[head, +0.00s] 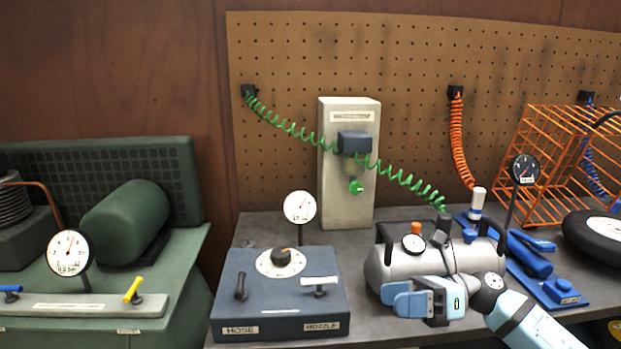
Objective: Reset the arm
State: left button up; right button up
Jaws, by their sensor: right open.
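My right arm (533,322) comes in from the lower right, light blue and dark grey. My right gripper (392,295) points left with its fingers apart. It is in front of the silver air tank (385,262) and covers part of its lower side. Nothing shows between the fingers. I cannot tell whether the gripper touches the tank. My left gripper is not in view.
A dark blue control box (280,295) with a dial and two small levers stands left of my gripper. A blue jack (530,255) and a wheel (597,233) are at right. A green coiled hose (300,132) hangs across the pegboard. A green machine (125,222) is at left.

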jog(key=s+d+f+n+t+h, duration=0.1)
jog(key=s+f+n+t+h, duration=0.6)
jog(key=s+f+n, duration=0.45)
jog(key=s+d+f+n+t+h, duration=0.1)
jog(key=s+f+n+t+h, duration=0.7)
jog(key=f+n, duration=0.6)
pick_arm(q)
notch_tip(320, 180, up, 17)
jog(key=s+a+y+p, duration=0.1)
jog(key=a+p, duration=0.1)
jog(key=p, duration=2.6)
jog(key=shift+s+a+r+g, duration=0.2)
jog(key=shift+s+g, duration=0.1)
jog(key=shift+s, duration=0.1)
pick_arm(e)
jog(key=s+d+r+g, duration=0.1)
jog(key=r, duration=0.7)
jog(key=s+d+r+g, duration=0.1)
jog(key=s+r, duration=0.1)
jog(key=r, duration=0.6)
jog(key=shift+s+d+r, duration=0.25)
jog(key=shift+d+r, duration=0.05)
jog(key=shift+d, duration=0.05)
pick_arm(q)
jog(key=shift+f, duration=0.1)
pick_arm(e)
jog(key=shift+f, duration=0.1)
